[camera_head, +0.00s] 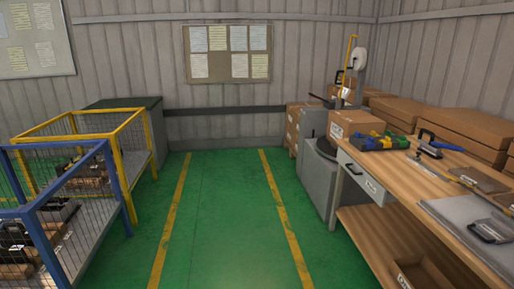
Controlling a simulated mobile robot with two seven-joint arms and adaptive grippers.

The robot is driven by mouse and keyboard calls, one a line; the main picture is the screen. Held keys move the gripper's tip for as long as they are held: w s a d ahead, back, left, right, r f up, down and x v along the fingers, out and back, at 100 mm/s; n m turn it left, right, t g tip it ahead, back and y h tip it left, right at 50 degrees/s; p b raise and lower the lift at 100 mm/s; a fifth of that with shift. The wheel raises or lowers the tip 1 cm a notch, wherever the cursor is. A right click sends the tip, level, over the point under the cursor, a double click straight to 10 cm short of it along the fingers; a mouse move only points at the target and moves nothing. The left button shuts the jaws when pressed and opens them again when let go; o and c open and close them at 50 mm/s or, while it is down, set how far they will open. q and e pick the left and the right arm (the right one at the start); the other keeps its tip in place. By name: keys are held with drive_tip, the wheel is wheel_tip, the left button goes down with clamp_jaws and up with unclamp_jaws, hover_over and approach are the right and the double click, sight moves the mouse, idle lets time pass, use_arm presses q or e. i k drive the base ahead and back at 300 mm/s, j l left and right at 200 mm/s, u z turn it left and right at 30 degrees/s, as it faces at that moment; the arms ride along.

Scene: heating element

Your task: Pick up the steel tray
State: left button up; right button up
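A flat grey metal piece (452,213), which looks like the steel tray, lies on the wooden workbench (398,172) at the right. It is near the bench's front edge and partly cut off by the picture's right side. A grey object with a dark handle (491,231) is at its right part; I cannot tell whether it rests on the tray or beside it. Neither of my grippers is in view.
A dark bin with blue, yellow and green parts (378,142), a blue-handled tool (436,145) and cardboard boxes (465,125) crowd the bench. A grey cabinet (319,176) stands at its far end. Yellow (128,170) and blue (110,165) mesh cages stand left. The green floor (220,225) between is clear.

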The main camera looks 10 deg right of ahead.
sight(496, 233)
drive_tip(key=i, duration=1.45)
drive_tip(key=i+z, duration=0.25)
drive_tip(key=i, duration=0.2)
drive_tip(key=i+j+z, duration=0.2)
drive_tip(key=i, duration=0.2)
drive_tip(key=i+j+z, duration=0.25)
drive_tip(key=i, duration=0.15)
drive_tip(key=i+j+z, duration=0.75)
drive_tip(key=i, duration=0.15)
drive_tip(key=l+z, duration=0.15)
drive_tip(key=z, duration=0.95)
drive_tip(key=l+z, duration=0.35)
drive_tip(key=i+l+z, duration=0.1)
drive_tip(key=z, duration=0.25)
drive_tip(key=i+l+z, duration=0.1)
drive_tip(key=l+z, duration=0.25)
drive_tip(key=i+l+z, duration=0.35)
drive_tip(key=i+l, duration=0.55)
drive_tip(key=l, duration=0.15)
